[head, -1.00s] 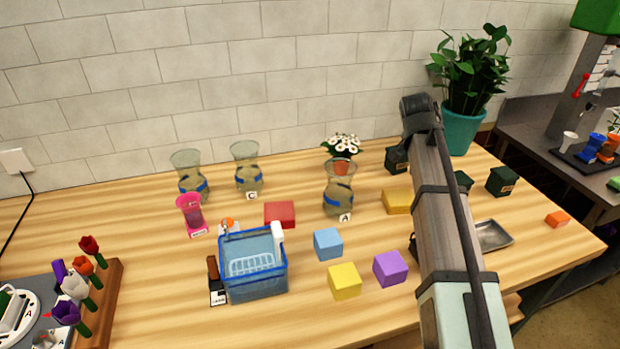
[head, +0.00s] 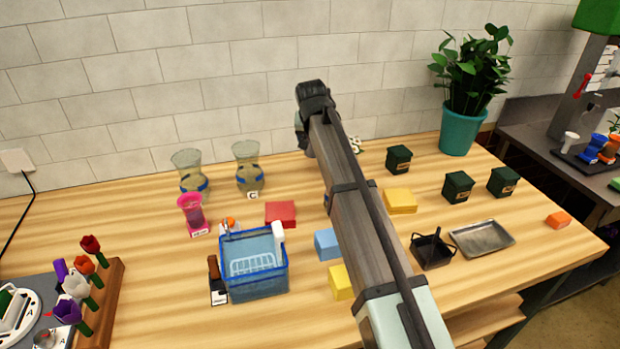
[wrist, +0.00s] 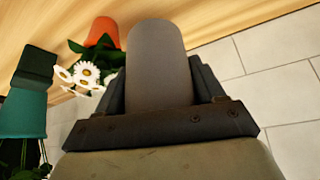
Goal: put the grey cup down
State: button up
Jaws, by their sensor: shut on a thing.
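The grey cup (wrist: 157,62) fills the upper middle of the wrist view, between the two dark fingers of my gripper (wrist: 160,80). My gripper is shut on it and appears to hold it clear of the table. The cup's far end lies towards the wooden table (wrist: 205,22) in that view. In the head view my arm (head: 355,200) crosses the table and its end is near the back wall. The cup and my fingertips are hidden there.
An orange pot (wrist: 103,32) with white daisies (wrist: 88,76) is close left of the cup. A teal pot (head: 462,130), dark boxes (head: 399,159) and a metal tray (head: 482,237) stand right. Glass vases (head: 190,176), a red block (head: 281,213) and a blue basket (head: 254,277) stand left.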

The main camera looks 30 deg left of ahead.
jog(key=shift+a+r+n+y, duration=0.25)
jog(key=shift+a+n+y, duration=0.15)
jog(key=shift+a+n, duration=0.5)
jog(key=shift+w+d+r+n+g+y, duration=0.1)
jog(key=shift+n+g+y, duration=0.3)
jog(key=shift+n, duration=0.8)
jog(key=shift+f, duration=5.05)
jog(key=shift+f, duration=0.1)
jog(key=o, duration=1.1)
